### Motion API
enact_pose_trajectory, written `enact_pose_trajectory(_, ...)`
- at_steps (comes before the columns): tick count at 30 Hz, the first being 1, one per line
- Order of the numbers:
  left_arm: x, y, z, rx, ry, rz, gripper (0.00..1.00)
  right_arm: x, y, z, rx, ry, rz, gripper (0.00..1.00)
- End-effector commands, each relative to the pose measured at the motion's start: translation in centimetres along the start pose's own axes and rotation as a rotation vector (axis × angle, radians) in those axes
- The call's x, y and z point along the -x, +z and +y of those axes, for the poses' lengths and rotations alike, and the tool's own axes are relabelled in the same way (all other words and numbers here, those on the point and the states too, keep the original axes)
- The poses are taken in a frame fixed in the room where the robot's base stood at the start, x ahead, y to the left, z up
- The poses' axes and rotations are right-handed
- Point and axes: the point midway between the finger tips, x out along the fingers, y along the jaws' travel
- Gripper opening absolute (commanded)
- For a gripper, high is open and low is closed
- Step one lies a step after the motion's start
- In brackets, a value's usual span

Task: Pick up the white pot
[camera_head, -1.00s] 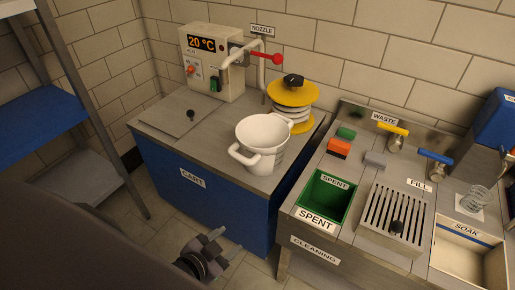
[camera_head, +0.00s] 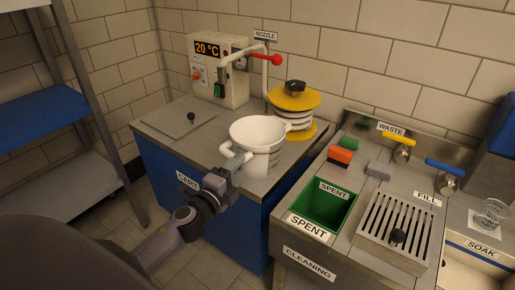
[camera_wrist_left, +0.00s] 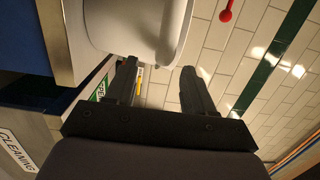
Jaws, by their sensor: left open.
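The white pot (camera_head: 262,165) stands upright on the grey top of the blue cart (camera_head: 205,190), near its front edge. It has a handle on the front left and another at the back right. My left gripper (camera_head: 234,166) is open, with its fingertips right in front of the pot's front-left handle and partly hiding it. In the left wrist view, white pot surface (camera_wrist_left: 110,28) fills the top, just beyond the two spread fingers (camera_wrist_left: 160,80). Nothing is clamped between them. I cannot tell whether the fingers touch the handle. My right gripper is out of view.
A yellow-ended spool (camera_head: 294,98) stands close behind the pot. A control box (camera_head: 212,75) with a bent nozzle pipe is at the back left. The cleaning bench (camera_head: 345,240) with a green spent bin (camera_head: 325,206) lies to the right. A blue-shelved rack (camera_head: 45,115) stands left.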

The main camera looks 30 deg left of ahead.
Motion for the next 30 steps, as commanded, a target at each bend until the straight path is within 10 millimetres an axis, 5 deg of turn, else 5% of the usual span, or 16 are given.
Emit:
enact_pose_trajectory(9,-3.7,0.3,-0.4,0.003,-0.001,0.0,0.53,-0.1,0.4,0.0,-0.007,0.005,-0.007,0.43)
enact_pose_trajectory(19,-4.0,0.2,-0.3,0.003,0.0,0.001,0.53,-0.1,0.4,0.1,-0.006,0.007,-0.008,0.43)
enact_pose_trajectory(24,-4.0,0.2,-0.4,0.004,0.0,0.0,0.0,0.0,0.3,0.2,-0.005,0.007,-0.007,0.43)
enact_pose_trajectory(30,-4.1,0.2,-0.5,0.003,-0.003,0.001,0.0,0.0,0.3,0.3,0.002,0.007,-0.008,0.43)
